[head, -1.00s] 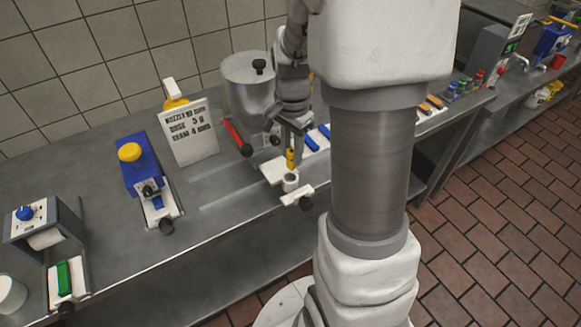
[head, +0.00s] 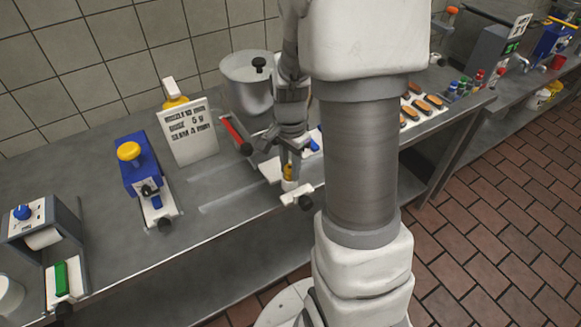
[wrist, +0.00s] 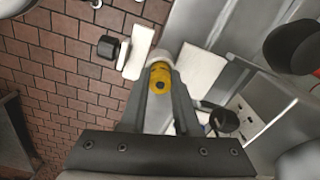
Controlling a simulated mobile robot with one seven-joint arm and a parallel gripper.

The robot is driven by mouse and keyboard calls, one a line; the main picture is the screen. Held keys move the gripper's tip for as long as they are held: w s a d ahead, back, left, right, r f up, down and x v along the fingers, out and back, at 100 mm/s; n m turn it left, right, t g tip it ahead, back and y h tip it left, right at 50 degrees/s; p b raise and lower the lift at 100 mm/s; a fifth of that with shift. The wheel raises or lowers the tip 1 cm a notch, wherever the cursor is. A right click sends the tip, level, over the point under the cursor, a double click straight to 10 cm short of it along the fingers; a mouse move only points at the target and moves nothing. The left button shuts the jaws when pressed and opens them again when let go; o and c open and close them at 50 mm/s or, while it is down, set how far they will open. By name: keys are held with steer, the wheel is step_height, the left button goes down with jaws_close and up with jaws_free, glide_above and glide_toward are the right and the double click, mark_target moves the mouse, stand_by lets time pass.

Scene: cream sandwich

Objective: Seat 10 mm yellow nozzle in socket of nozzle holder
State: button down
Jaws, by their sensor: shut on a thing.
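The yellow nozzle (wrist: 159,79) is between the fingers of my gripper (wrist: 161,84) in the wrist view. In the head view my gripper (head: 290,165) is shut on the nozzle (head: 288,172) over the holder at the bench's front edge. The nozzle holder shows as a white plate (head: 300,193) with a black knob (head: 306,202). In the wrist view the holder's pale round socket (wrist: 161,57) shows just beyond the nozzle. The nozzle is lined up with the socket, but I cannot tell how deep it sits, as fingers and nozzle hide the opening.
A metal hopper (head: 247,80) with a red handle (head: 236,134) stands behind my gripper. A white sign (head: 187,132) and a blue device with a yellow knob (head: 138,168) stand to the left. The bench (head: 225,190) between them and the holder is clear.

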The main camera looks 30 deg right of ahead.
steer(key=shift+s+f, duration=0.3)
steer(key=shift+f, duration=0.3)
steer(key=c, duration=0.6)
jaws_free()
steer(key=shift+s+f, duration=0.1)
steer(key=shift+c, duration=0.2)
step_height(320, 180, up, 13)
steer(key=p, duration=0.2)
steer(key=s+a+r+n+t, duration=0.5)
steer(key=s+a+r+n, duration=0.5)
steer(key=n, duration=0.4)
steer(key=shift+s+a+r+n, duration=0.2)
steer(key=shift+s+a+n, duration=0.15)
steer(key=shift+s, duration=0.5)
